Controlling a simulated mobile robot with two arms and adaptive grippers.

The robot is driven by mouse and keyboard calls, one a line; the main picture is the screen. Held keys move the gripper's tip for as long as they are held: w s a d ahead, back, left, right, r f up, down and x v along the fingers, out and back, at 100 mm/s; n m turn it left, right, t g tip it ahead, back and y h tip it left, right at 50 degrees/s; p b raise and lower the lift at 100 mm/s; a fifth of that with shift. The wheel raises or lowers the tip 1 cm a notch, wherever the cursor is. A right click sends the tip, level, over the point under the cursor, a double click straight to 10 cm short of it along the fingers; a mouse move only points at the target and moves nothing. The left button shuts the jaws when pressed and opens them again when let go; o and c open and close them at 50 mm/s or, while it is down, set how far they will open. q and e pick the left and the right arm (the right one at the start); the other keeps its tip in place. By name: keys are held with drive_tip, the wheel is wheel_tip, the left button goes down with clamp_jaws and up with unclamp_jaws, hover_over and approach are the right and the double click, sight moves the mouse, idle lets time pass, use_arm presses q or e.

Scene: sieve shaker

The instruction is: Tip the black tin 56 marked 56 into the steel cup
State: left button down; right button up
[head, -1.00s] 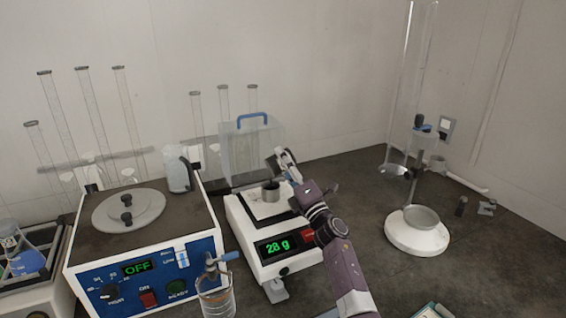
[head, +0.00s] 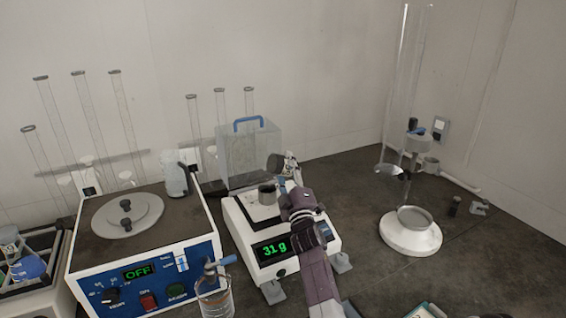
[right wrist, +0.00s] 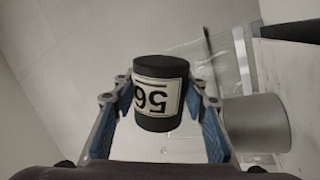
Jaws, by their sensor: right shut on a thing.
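My right gripper (head: 283,163) is shut on the black tin 56 (head: 274,164), just above and behind the steel cup. In the right wrist view the tin (right wrist: 158,72) sits between the blue finger pads, its white label reading 56 upside down. The steel cup (head: 267,194) stands on the balance (head: 238,222), which reads 31 g. The cup also shows in the right wrist view (right wrist: 258,124), with its axis roughly across the tin's, so the tin is tipped over sideways. The tin's mouth and any falling contents cannot be made out. My left gripper is not in view.
A blue-fronted box (head: 150,275) reading OFF stands left of the balance. A clear box with a blue handle (head: 250,150) is behind it. A glass beaker (head: 215,298) is in front. A white round stand (head: 411,238) is at right, with bare bench between.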

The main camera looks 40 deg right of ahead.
drive_tip(key=shift+d, duration=0.1)
drive_tip(key=m+g+h+p, duration=0.1)
drive_tip(key=m, duration=0.2)
drive_tip(key=shift+p, duration=0.4)
drive_tip(key=shift+m+g+p, duration=0.4)
drive_tip(key=shift+m, duration=0.6)
drive_tip(key=shift+a+f+m, duration=0.1)
drive_tip(key=shift+a+m, duration=0.1)
drive_tip(key=shift+m, duration=0.2)
drive_tip(key=shift+d+f+g+h, duration=0.15)
drive_tip(key=shift+f+g+h, duration=0.15)
drive_tip(key=shift+h, duration=0.1)
drive_tip(key=m+p, duration=0.2)
drive_tip(key=m+g+p, duration=0.1)
drive_tip(key=shift+w+a+r, duration=0.1)
drive_tip(key=shift+a+r, duration=0.25)
drive_tip(key=shift+a+f+m+g+p, duration=0.25)
drive_tip(key=shift+m+g+p, duration=0.15)
drive_tip(key=shift+m+p, duration=0.5)
drive_tip(key=shift+d+f+m, duration=0.1)
drive_tip(key=shift+f+m, duration=0.15)
drive_tip(key=shift+m, duration=0.05)
